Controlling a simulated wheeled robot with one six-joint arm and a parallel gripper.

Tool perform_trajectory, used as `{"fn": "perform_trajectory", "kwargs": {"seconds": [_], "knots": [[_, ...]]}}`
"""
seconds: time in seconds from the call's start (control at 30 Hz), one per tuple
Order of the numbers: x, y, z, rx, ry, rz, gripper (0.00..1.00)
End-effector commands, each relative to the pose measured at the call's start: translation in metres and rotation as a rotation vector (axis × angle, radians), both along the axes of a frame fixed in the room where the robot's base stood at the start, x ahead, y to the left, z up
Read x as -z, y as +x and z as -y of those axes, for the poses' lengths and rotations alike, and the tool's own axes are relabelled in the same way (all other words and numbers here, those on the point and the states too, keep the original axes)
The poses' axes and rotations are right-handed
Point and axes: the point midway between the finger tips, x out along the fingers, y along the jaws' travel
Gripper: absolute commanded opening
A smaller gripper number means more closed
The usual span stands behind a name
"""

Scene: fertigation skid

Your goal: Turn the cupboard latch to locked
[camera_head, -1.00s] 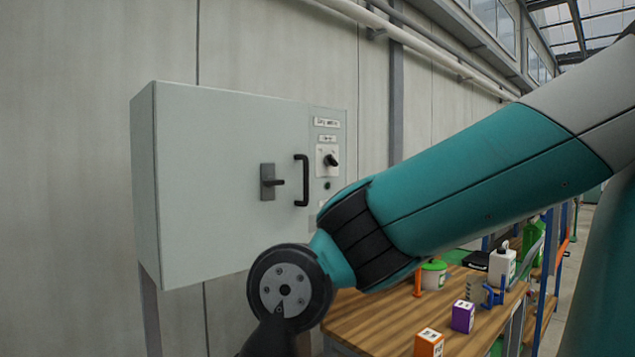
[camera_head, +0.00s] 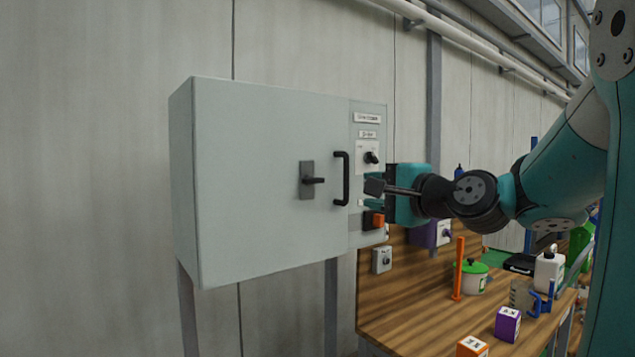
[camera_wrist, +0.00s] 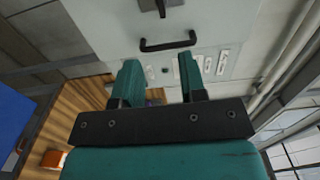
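The pale grey cupboard (camera_head: 265,225) hangs on the wall with its door shut. Its latch (camera_head: 308,180) is a dark grey plate with a short lever that lies level, pointing right. The latch also shows at the top edge of the wrist view (camera_wrist: 150,5), partly cut off. My gripper (camera_head: 374,195) is in front of the cupboard's right side panel, right of the black door handle and apart from the latch. In the wrist view my gripper (camera_wrist: 162,70) has its two teal fingers spread, with nothing between them.
The black bar handle (camera_head: 343,179) stands out between latch and gripper. A black rotary switch (camera_head: 371,157) is on the side panel. Below right is a wooden bench (camera_head: 410,310) with an orange post (camera_head: 458,268), a green-lidded pot (camera_head: 471,277) and boxes. Left of the cupboard is bare wall.

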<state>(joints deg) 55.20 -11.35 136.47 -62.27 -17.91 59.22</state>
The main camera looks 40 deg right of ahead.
Motion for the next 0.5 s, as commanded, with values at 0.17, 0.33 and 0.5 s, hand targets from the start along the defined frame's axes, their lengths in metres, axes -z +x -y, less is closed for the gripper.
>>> {"fn": "perform_trajectory", "kwargs": {"seconds": [0.17,0.33,0.5], "knots": [[-0.004,0.017,0.000,0.000,0.010,0.005,0.38],[-0.006,0.053,-0.003,-0.004,0.009,0.002,0.38],[-0.005,0.092,-0.004,-0.002,0.006,0.000,0.38]]}}
